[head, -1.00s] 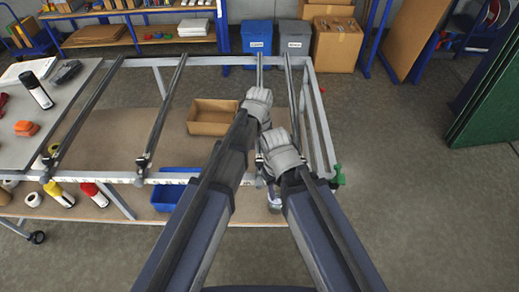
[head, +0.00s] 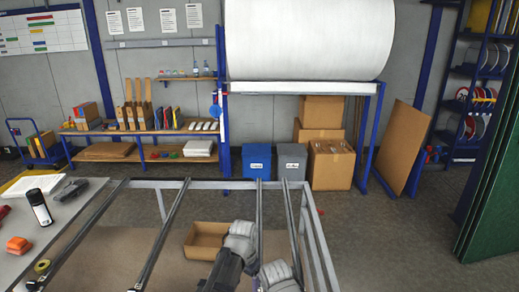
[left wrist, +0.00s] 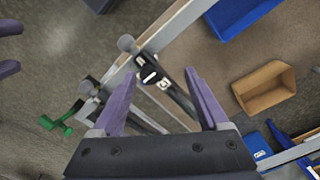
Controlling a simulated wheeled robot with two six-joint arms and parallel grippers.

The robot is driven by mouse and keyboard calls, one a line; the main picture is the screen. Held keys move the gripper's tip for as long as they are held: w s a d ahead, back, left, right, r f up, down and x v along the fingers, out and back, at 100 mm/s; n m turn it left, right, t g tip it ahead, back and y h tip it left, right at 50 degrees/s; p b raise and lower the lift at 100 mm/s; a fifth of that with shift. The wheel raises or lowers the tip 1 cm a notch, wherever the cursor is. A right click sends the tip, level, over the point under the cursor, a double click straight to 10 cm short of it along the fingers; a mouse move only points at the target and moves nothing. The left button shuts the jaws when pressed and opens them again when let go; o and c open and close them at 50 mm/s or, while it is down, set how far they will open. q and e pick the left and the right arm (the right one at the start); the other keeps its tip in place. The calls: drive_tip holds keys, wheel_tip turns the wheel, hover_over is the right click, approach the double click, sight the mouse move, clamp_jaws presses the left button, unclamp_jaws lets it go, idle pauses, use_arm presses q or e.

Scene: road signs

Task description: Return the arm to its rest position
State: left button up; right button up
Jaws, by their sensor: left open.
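My left arm's grey wrist (head: 240,245) shows at the bottom of the head view, over the metal-framed rack. Its fingers are hidden there. In the left wrist view my left gripper (left wrist: 158,80) has its two purple fingers spread with nothing held, above a rail and a black clamp (left wrist: 160,80). My right arm's grey wrist (head: 278,275) is just right of and nearer than the left one, cut by the lower edge. Two separate purple tips at the left edge of the left wrist view look like my right gripper (left wrist: 8,48), spread apart.
The rack's rails (head: 165,230) run under both arms, with a cardboard tray (head: 205,241) close by. A green knob (left wrist: 60,122) sticks out at the rack's corner. Blue bin (head: 256,162), grey bin (head: 291,163) and cartons (head: 330,165) stand behind. Floor right of the rack is clear.

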use_arm(q)
drive_tip(key=s+a+n, duration=0.7)
drive_tip(key=s+a, duration=0.2)
drive_tip(key=a, duration=0.4)
drive_tip(key=s+d+f+m+y+b, duration=0.1)
drive_tip(key=s+d+f+m+b, duration=0.2)
drive_tip(key=d, duration=0.8)
wheel_tip(320, 180, down, 4)
drive_tip(key=s+b, duration=0.2)
drive_tip(key=b, duration=0.2)
drive_tip(key=shift+s+m, duration=0.3)
drive_tip(key=shift+s, duration=0.1)
drive_tip(key=shift+d+f, duration=0.1)
